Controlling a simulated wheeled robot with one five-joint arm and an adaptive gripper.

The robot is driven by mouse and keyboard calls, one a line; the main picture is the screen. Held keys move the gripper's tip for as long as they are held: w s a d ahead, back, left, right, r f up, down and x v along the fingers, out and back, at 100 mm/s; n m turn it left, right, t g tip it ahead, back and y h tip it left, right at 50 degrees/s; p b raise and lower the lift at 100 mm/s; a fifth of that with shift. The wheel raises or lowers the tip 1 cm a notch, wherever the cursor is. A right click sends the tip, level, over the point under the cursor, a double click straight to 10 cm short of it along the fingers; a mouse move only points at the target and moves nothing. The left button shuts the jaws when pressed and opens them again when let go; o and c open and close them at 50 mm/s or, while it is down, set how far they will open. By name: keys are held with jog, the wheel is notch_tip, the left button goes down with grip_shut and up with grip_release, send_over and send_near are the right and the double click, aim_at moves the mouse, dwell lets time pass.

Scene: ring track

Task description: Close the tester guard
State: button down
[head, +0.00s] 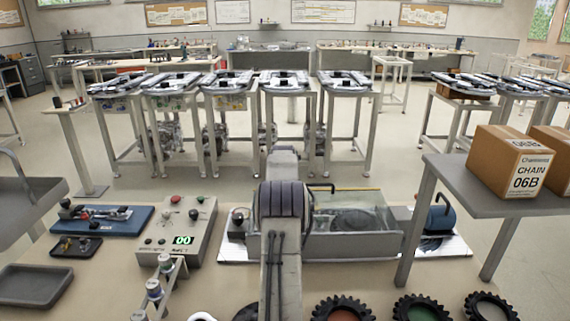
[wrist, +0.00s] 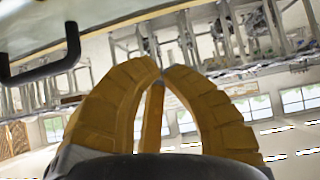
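The tester (head: 350,246) is a low grey box on a white base, right of my arm in the head view. Its clear guard (head: 350,201) has a yellow upper edge and seems to stand raised at the back; its exact angle is unclear. A black handle (head: 331,187) shows at the guard's upper left. In the wrist view, a black handle (wrist: 46,62) hangs from a pale panel at the upper left, apart from the fingers. My gripper (wrist: 163,68) has yellow ribbed fingers with tips together and nothing visible between them. My arm hides the gripper in the head view.
A control box (head: 180,231) with a green display stands left of my arm. A grey side table (head: 490,185) with cartons (head: 510,160) stands at the right. Toothed black rings (head: 342,309) lie in front. A grey tray (head: 38,287) lies at the lower left.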

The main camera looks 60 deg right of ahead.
jog(key=b+v, duration=0.1)
jog(key=v, duration=0.7)
jog(key=shift+r, duration=0.6)
jog(key=shift+a, duration=0.1)
jog(key=w+a+r+n+y+p, duration=0.1)
jog(key=w+a+r+n+y, duration=0.15)
jog(key=a, duration=1.35)
jog(key=w+a+r+n+y+p, duration=0.1)
jog(key=a+r+n+y, duration=0.15)
jog(key=a, duration=1.45)
jog(key=s+a+f+n+y+p, duration=0.1)
jog(key=s+a+n, duration=0.1)
jog(key=s+a, duration=0.35)
jog(key=s+a+f+n+y, duration=0.1)
jog(key=s+a, duration=0.2)
jog(key=a, duration=0.6)
jog(key=s+a+f+n, duration=0.1)
jog(key=s+a, duration=0.1)
jog(key=s, duration=0.2)
jog(key=s+a+f+n+g+y, duration=0.1)
jog(key=s+a+f, duration=0.1)
jog(key=s+a, duration=0.1)
jog(key=s+a+f+n+g+p, duration=0.1)
jog(key=s+a, duration=0.2)
jog(key=s, duration=0.3)
jog(key=shift+a+f+y, duration=0.25)
jog(key=shift+f+y, duration=0.05)
jog(key=shift+f, duration=0.05)
